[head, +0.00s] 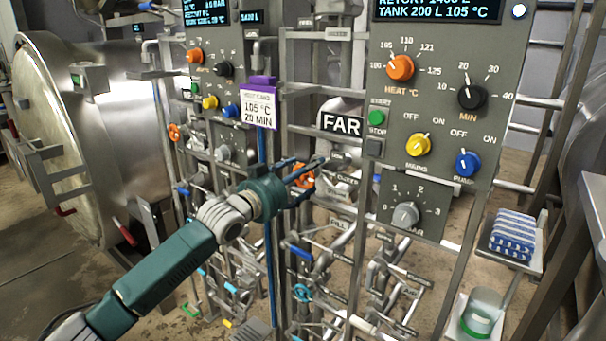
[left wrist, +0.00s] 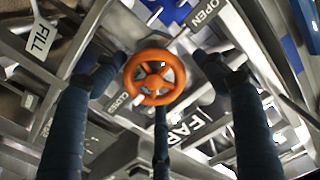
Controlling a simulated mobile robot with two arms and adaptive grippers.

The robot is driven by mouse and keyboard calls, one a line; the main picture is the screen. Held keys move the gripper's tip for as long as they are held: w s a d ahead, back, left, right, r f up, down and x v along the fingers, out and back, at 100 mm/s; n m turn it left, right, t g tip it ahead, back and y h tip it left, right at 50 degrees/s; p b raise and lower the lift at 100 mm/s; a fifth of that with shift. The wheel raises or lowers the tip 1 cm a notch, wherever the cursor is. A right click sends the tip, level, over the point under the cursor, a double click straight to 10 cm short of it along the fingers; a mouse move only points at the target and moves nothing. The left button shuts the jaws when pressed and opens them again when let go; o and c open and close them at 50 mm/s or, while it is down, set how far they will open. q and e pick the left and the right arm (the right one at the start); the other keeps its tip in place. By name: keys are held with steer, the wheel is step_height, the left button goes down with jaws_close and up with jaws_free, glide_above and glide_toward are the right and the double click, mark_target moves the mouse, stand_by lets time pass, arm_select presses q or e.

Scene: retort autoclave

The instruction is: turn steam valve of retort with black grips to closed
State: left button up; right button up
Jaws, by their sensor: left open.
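An orange steam handwheel (left wrist: 139,86) sits in the middle of the left wrist view, with OPEN (left wrist: 205,12) and CLOSED (left wrist: 122,100) labels on either side and a FAR sign (left wrist: 180,130) below. In the head view the wheel (head: 303,176) is partly hidden by my left gripper (head: 308,171). The gripper is open, its fingers spread on both sides of the wheel and one below it. I cannot tell whether any finger touches the rim. My right gripper is not in view. Black grips are not clearly visible.
A retort door (head: 75,140) with red-tipped handles stands at the left. Another orange wheel (head: 174,132) is on the farther panel. A control panel with knobs (head: 425,120) is at the right. Pipes and a blue wheel (head: 302,293) crowd the space below.

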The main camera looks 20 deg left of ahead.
arm_select(q)
steer(key=v, duration=1.2)
